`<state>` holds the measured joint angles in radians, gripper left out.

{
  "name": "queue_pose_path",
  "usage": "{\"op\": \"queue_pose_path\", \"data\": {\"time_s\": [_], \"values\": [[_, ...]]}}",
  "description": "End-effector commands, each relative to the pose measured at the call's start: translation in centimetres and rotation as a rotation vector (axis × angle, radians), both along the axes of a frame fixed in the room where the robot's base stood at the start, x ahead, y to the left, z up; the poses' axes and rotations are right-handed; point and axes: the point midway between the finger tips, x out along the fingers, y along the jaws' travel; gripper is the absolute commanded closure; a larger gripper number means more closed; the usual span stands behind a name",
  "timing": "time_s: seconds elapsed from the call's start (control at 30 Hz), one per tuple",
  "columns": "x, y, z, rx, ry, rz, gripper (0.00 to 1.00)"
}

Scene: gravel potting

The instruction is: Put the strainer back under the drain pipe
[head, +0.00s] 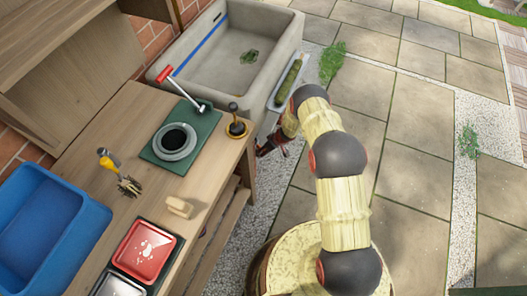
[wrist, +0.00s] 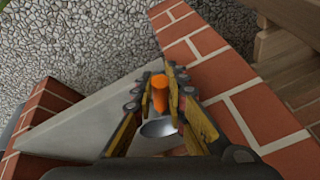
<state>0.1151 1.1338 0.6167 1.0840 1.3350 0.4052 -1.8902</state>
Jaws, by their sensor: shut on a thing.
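In the wrist view my gripper (wrist: 159,84) is closed around an orange handle. A shiny metal rounded part shows just below the handle, and together they look like the strainer (wrist: 160,103). How the metal part is tilted is hard to tell. In the head view my gripper (head: 273,146) is low beside the front corner of the stone sink (head: 203,84), partly hidden by my arm, and the strainer cannot be made out there. The drain pipe is not visible in either view. Leafy bits (head: 249,57) lie on the sink floor.
In the wrist view, brick piers (wrist: 248,100) flank a grey slab (wrist: 85,128), with gravel (wrist: 70,45) beyond. A wooden bench (head: 118,205) holds a green mat (head: 205,127), red tray (head: 160,238) and blue tub (head: 85,247). Paving (head: 410,130) lies open at right.

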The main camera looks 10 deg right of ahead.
Motion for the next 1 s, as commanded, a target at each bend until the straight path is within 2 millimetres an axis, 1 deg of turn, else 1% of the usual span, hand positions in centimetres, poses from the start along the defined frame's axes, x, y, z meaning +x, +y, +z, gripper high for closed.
{"op": "queue_pose_path", "data": {"time_s": [0.07,0.1,0.2,0.57,0.67,0.77,1.0], "values": [[0.0,0.0,-0.2,0.0,0.0,0.0,1.0],[0.0,0.0,-0.2,0.0,0.0,0.0,0.85],[0.0,0.0,-0.2,0.0,0.0,0.0,0.79],[0.0,0.0,0.1,0.0,0.0,0.0,0.79],[-0.2,-0.4,1.1,0.001,-0.001,0.0,0.79],[-0.5,-1.0,2.7,0.0,-0.001,-0.001,0.79],[-1.6,-2.7,7.2,0.0,-0.002,-0.002,0.79]]}}
